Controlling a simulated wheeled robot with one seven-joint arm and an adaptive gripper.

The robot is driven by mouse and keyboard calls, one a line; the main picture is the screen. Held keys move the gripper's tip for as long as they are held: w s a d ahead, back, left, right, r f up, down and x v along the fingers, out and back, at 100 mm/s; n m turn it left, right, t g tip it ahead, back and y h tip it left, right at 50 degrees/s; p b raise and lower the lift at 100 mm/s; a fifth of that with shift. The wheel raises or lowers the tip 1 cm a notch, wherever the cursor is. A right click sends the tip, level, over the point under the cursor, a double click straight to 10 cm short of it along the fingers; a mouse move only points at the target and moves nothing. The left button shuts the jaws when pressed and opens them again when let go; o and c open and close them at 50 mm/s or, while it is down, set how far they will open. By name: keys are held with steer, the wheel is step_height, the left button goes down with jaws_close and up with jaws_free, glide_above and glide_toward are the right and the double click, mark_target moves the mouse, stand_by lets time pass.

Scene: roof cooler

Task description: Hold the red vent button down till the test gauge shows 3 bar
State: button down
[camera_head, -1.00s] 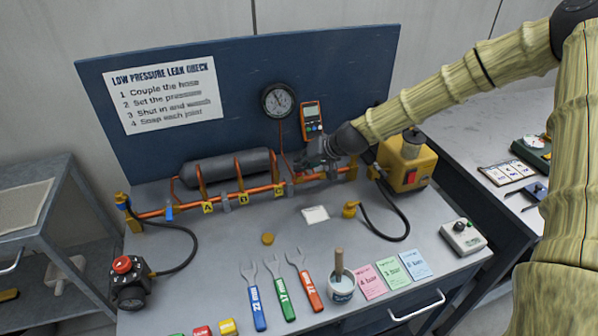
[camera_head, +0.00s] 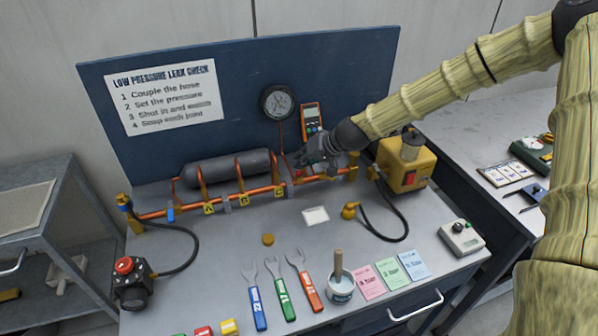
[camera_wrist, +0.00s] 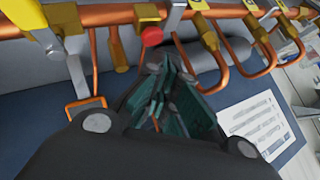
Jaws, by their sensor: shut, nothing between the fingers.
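The red vent button (camera_wrist: 152,36) shows in the wrist view on the copper-coloured pipe, just beyond my fingertips. In the head view it is a small red spot (camera_head: 299,173) beside my gripper. My gripper (camera_head: 307,161) is shut and empty, its tips (camera_wrist: 157,62) pointing at the pipe close to the button. The button's face is uncovered in the wrist view; I see no clear contact. The round test gauge (camera_head: 277,102) hangs on the blue back panel; its needle is too small to read.
A grey cylinder (camera_head: 229,171) lies behind the pipe. A yellow box with a red switch (camera_head: 409,179) stands right of my gripper. Wrenches, a brush pot (camera_head: 341,288) and coloured cards lie at the front. A black valve with a red top (camera_head: 125,265) sits front left.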

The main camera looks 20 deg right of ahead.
steer(key=shift+r+p, duration=1.7)
steer(key=shift+r, duration=0.85)
steer(key=shift+f, duration=0.1)
stand_by(1.4)
